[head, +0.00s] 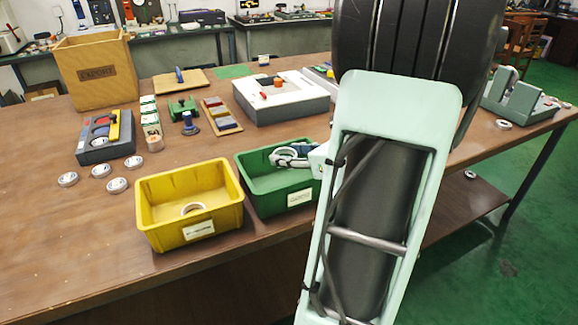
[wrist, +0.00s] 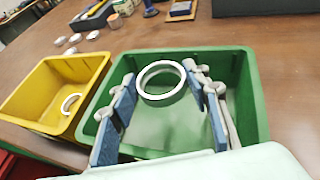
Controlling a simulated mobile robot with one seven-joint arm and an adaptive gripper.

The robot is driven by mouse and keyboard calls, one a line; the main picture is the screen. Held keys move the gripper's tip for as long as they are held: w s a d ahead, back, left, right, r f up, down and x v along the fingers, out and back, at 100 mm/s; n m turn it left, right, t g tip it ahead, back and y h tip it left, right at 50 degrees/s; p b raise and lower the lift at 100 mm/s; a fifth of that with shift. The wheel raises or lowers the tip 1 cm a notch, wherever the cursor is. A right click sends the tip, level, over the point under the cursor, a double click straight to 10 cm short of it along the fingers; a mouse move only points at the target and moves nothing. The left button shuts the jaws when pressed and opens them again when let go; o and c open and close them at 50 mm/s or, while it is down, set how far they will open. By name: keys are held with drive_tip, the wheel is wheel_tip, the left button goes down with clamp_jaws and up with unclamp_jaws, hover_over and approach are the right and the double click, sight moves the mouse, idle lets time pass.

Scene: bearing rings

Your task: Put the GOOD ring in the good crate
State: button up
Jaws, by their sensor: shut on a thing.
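My gripper (wrist: 164,88) is shut on a pale metal ring (wrist: 161,64), which sits between its two blue-padded fingers. The ring is over the green crate (wrist: 250,72), apart from the crate floor as far as I can tell. In the head view my gripper (head: 290,157) is at the opening of the green crate (head: 262,205), partly hidden by my arm. The yellow crate (head: 152,222) stands to its left with another ring (head: 194,208) lying inside. Both crates have white front labels, too small to read surely.
Several loose rings (head: 117,185) lie on the table left of the yellow crate, near a grey tool box (head: 95,155). A white box (head: 277,100) and a wooden box (head: 95,72) stand farther back. The table's front edge runs close before the crates.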

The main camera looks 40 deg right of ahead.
drive_tip(key=f+b, duration=0.1)
drive_tip(key=f, duration=0.1)
drive_tip(key=f+b, duration=0.1)
drive_tip(key=shift+w+d+b, duration=0.2)
drive_tip(key=shift+w+b, duration=0.1)
drive_tip(key=shift+f+b, duration=0.3)
drive_tip(key=shift+f, duration=0.1)
drive_tip(key=shift+f+b, duration=0.45)
drive_tip(key=shift+f, duration=0.1)
drive_tip(key=shift+s, duration=0.1)
